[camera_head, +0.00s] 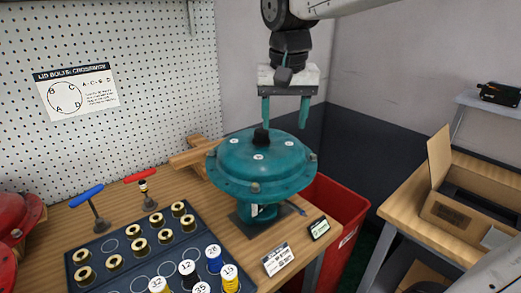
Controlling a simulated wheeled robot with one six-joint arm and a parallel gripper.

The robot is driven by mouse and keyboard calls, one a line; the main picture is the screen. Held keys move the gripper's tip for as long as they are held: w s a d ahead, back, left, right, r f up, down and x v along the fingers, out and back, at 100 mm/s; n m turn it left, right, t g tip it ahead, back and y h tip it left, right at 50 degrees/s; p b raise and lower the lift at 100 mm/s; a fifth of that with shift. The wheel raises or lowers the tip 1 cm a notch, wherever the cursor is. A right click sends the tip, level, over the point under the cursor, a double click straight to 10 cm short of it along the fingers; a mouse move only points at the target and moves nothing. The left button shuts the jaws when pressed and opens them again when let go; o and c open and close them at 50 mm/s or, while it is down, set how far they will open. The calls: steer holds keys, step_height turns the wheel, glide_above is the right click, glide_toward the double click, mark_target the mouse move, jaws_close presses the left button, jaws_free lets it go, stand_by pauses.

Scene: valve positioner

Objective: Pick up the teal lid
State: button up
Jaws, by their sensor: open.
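The teal lid (252,153) is a round dome with a black knob on top and several white round labels. It sits on the teal valve body (263,211) on the wooden bench. Bolts show around its rim. My gripper (289,122) is above and slightly right of the lid in the picture, pointing down. Its two teal fingers are apart with nothing between them. The fingers appear clear of the lid and the knob. The lid's far side is hidden.
A dark tray (110,245) of brass rings and coloured spools lies at front left. Blue-handled (87,194) and red-handled (142,175) tools stand behind it. A wooden block (192,153) is behind the lid. A red bin (335,205) and a cardboard box (460,205) are at right.

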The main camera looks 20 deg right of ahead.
steer(key=m, duration=0.1)
glide_toward(261, 130)
steer(key=shift+s+f, duration=0.3)
steer(key=shift+f, duration=0.55)
steer(key=shift+w+a+f+m, duration=0.1)
steer(key=shift+w+m, duration=0.2)
steer(key=shift+w, duration=0.05)
steer(key=shift+w+f, duration=0.15)
steer(key=shift+f, duration=0.2)
steer(key=f, duration=0.6)
steer(key=shift+w+d+f, duration=0.25)
steer(key=shift+d+f, duration=0.1)
steer(key=shift+f, duration=0.05)
jaws_close()
steer(key=shift+r, duration=0.1)
